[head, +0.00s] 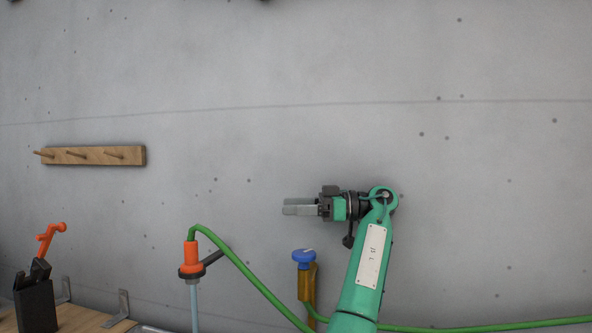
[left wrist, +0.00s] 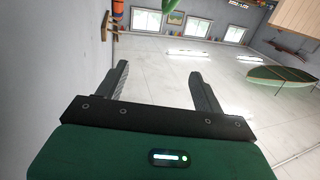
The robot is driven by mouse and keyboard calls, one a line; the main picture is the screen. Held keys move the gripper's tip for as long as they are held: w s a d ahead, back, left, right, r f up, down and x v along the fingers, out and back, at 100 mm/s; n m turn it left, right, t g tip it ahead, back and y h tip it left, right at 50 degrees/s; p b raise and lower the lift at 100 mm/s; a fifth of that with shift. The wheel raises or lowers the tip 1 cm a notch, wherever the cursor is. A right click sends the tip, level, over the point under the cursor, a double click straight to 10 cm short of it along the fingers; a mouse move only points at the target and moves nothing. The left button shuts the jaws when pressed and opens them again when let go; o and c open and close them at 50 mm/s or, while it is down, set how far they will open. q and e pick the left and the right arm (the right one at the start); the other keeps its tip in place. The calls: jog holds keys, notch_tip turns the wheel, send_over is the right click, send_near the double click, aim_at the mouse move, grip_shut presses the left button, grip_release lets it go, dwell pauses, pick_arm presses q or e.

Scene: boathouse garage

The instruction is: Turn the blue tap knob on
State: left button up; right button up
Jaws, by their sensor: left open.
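The blue tap knob (head: 305,257) sits on top of a brass-coloured tap body (head: 307,283) low in the head view, in front of the grey wall. My left gripper (head: 285,206) is above the knob, its fingers pointing left and clear of it. In the left wrist view its two dark fingers (left wrist: 160,88) stand apart with nothing between them. The tap and knob do not show in the left wrist view. My right gripper is in neither view.
A green hose (head: 246,276) arcs from an orange nozzle (head: 191,258) towards the tap. A wooden peg rail (head: 95,155) is on the wall. A black holder (head: 36,306) stands on a wooden shelf (head: 84,318) at lower left. The wall around the gripper is bare.

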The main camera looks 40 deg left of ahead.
pick_arm(q)
notch_tip(320, 180, up, 9)
jog(key=shift+p, duration=0.3)
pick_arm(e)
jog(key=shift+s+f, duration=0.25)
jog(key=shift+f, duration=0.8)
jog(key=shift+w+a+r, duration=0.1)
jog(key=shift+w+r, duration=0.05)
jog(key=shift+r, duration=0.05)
pick_arm(q)
jog(key=shift+r, duration=0.1)
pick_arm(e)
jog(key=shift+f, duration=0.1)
